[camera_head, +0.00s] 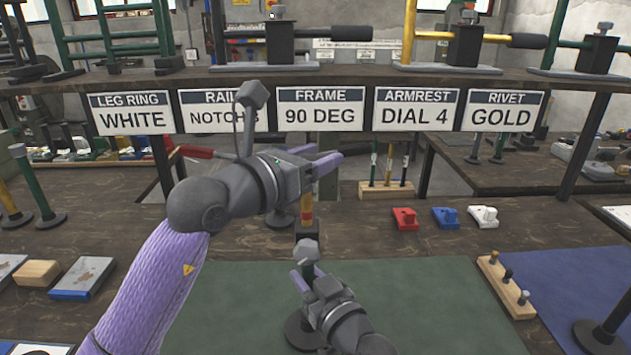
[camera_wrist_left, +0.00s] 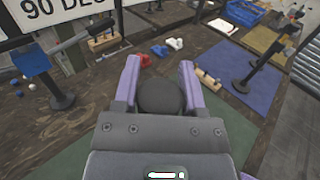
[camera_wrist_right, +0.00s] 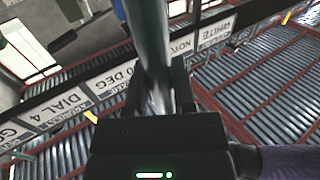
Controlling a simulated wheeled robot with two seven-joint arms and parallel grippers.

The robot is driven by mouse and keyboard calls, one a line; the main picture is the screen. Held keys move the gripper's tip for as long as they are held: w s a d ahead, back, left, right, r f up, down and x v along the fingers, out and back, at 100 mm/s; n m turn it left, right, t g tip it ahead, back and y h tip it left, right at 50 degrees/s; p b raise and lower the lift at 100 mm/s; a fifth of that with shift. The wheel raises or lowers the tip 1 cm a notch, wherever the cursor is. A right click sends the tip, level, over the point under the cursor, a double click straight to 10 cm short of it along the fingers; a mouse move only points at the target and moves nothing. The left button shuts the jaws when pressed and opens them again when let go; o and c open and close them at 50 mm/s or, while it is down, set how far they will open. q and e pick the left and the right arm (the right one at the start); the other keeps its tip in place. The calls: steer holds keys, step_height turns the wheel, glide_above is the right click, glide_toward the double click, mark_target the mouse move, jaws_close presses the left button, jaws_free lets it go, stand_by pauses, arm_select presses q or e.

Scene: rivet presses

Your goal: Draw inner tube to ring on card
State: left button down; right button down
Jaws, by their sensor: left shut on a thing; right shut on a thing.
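The card reading LEG RING WHITE (camera_head: 131,113) hangs at the left of a row of cards. An upright tube stands on a round black foot (camera_head: 299,330). Its inner tube (camera_head: 306,203) shows yellow and red above a black collar (camera_head: 305,239); no white ring is discernible. My left gripper (camera_head: 328,163) is shut around the top; in its wrist view a dark round end (camera_wrist_left: 160,98) sits between the fingers. My right gripper (camera_head: 308,279), lower down, is shut on the outer tube, which looks dark green in the right wrist view (camera_wrist_right: 148,35). My grippers hide part of the tube.
A green mat (camera_head: 225,300) lies under the tube. Red, blue and white clamp blocks (camera_head: 405,218) and a wooden rack of coloured rods (camera_head: 386,190) stand behind. A wooden peg strip (camera_head: 506,287) and a blue mat (camera_head: 575,295) lie right. The card shelf crosses above.

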arm_select(q)
step_height(320, 180, up, 8)
steer(key=shift+r, duration=0.1)
steer(key=shift+c, duration=0.7)
jaws_free()
steer(key=shift+s+a, duration=0.1)
steer(key=v, duration=1.1)
steer(key=shift+s+a, duration=0.25)
steer(key=shift+s, duration=0.05)
